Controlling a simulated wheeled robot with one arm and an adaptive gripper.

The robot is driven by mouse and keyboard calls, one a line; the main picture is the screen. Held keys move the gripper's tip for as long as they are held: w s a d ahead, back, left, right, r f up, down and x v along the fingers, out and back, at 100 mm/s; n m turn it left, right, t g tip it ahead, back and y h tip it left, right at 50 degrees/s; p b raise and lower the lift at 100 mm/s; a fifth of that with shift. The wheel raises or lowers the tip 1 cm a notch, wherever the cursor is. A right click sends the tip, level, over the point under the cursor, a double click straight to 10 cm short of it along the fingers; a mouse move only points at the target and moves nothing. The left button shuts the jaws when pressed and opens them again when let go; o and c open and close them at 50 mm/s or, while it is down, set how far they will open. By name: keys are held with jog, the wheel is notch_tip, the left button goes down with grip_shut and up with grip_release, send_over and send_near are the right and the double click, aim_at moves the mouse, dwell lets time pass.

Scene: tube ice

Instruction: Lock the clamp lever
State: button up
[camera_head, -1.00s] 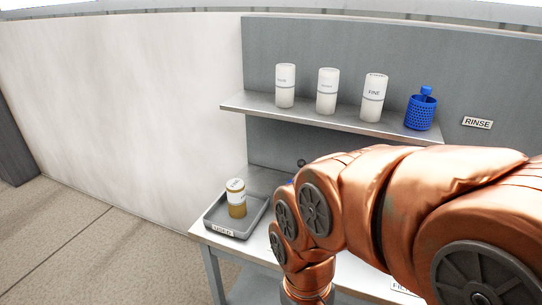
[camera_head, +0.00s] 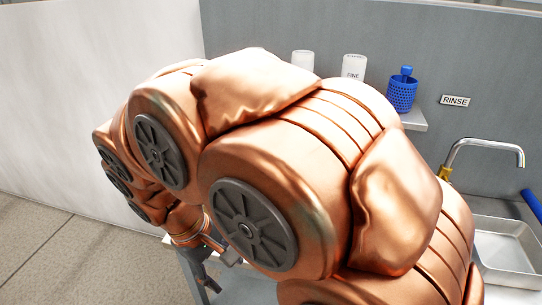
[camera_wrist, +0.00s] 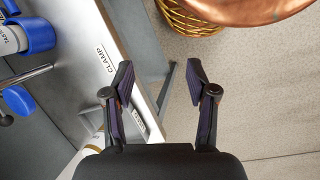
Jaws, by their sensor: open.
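In the wrist view, my gripper (camera_wrist: 160,82) is open and empty, its two fingers wide apart near the bench's edge. A label reading CLAMP (camera_wrist: 105,60) lies on the bench at upper left. Left of it are blue clamp parts (camera_wrist: 40,36) around a pale cylinder (camera_wrist: 10,40), cut off by the frame. A thin metal rod (camera_wrist: 28,76) and a blue rounded piece (camera_wrist: 18,101) lie just below; I cannot tell which is the lever. The gripper is right of these parts and apart from them. In the head view my arm hides the clamp area.
The bench edge (camera_wrist: 145,75) runs between my fingers, with open floor to the right. A woven gold basket (camera_wrist: 185,20) stands at the top. In the head view, a shelf holds white containers (camera_head: 353,67) and a blue perforated cup (camera_head: 402,94); a sink (camera_head: 505,248) is at right.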

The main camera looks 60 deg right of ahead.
jog(key=w+d+f+g+h+b, duration=0.1)
jog(key=w+d+g+h, duration=0.15)
jog(key=w+d, duration=0.65)
jog(key=w+d+f+m+g+h+b, duration=0.1)
jog(key=w+d+g+h, duration=0.2)
jog(key=d, duration=1.2)
jog(key=w+d+g+h+b, duration=0.1)
jog(key=w+d+h, duration=0.5)
jog(key=d, duration=0.6)
jog(key=shift+y, duration=0.75)
jog(key=shift+w+f+p+x, duration=0.15)
jog(key=shift+p+x, duration=0.35)
jog(key=shift+x, duration=1.15)
jog(key=shift+w+f+p+x, duration=0.1)
jog(key=shift+p+x, duration=0.35)
jog(key=shift+x, duration=1.2)
jog(key=shift+d, duration=0.15)
jog(key=shift+c, duration=0.4)
grip_shut()
